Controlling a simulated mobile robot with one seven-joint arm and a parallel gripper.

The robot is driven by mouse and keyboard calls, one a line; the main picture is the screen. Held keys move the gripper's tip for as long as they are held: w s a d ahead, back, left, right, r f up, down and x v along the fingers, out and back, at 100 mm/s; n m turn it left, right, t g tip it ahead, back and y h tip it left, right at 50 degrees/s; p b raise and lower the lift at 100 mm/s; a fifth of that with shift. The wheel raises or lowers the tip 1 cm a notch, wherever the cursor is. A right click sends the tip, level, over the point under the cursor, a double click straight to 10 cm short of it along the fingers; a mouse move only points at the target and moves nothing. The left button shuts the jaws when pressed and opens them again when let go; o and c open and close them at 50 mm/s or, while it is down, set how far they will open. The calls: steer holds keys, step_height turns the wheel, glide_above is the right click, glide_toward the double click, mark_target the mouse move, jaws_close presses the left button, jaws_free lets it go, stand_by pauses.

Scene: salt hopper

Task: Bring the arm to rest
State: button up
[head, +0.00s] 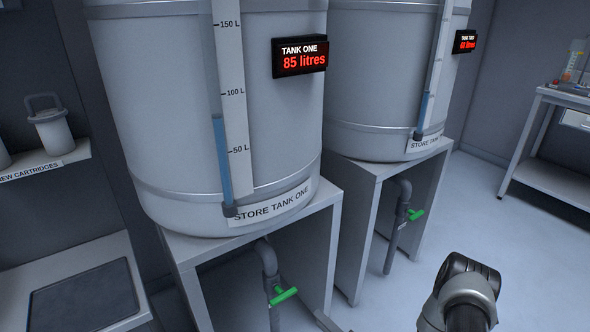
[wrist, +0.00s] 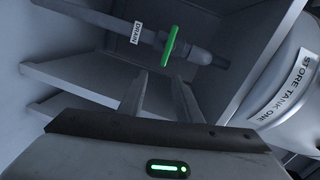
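In the wrist view my gripper (wrist: 158,77) has its two fingers apart, with nothing between them. Just beyond the fingertips is a green valve handle (wrist: 170,46) on a grey pipe labelled DRAIN (wrist: 100,27). The handle's near end lies close to the gap; I cannot tell the exact distance. The store tank one label (wrist: 293,75) shows at the right. In the head view a dark and grey part of my arm (head: 465,295) stands at the lower right; my gripper is outside that view.
Store tank one (head: 160,100) reads 85 litres, with a green-handled valve (head: 284,296) below. Store tank two (head: 380,80) has another green-handled valve (head: 417,215). A cartridge shelf (head: 50,165) is at the left and a bench (head: 545,180) at the right. Floor (head: 480,205) is clear between.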

steer(key=w+d+r+n+g+h, duration=0.4)
steer(key=w+d+r, duration=0.3)
steer(key=w+r, duration=0.4)
steer(key=w+d+r+n+h, duration=0.1)
steer(key=d+r+n+h, duration=0.3)
steer(key=r, duration=1.2)
steer(key=s+d+r+g+h, duration=0.1)
steer(key=s+r+h, duration=0.1)
steer(key=s+r, duration=0.4)
steer(key=s+r+h, duration=0.2)
steer(key=s+r, duration=0.2)
steer(key=r, duration=0.5)
steer(key=s+a+r+g+y, duration=0.1)
steer(key=s+a+r, duration=0.1)
steer(key=s, duration=0.6)
steer(key=s+a+r+g, duration=0.1)
steer(key=s+a+r, duration=0.15)
steer(key=s, duration=0.45)
steer(key=s+a+r+g+y, duration=0.1)
steer(key=s+a+r, duration=0.15)
steer(key=s, duration=0.55)
step_height(320, 180, up, 26)
steer(key=p, duration=2.6)
steer(key=shift+a+n, duration=0.2)
steer(key=shift+n, duration=0.2)
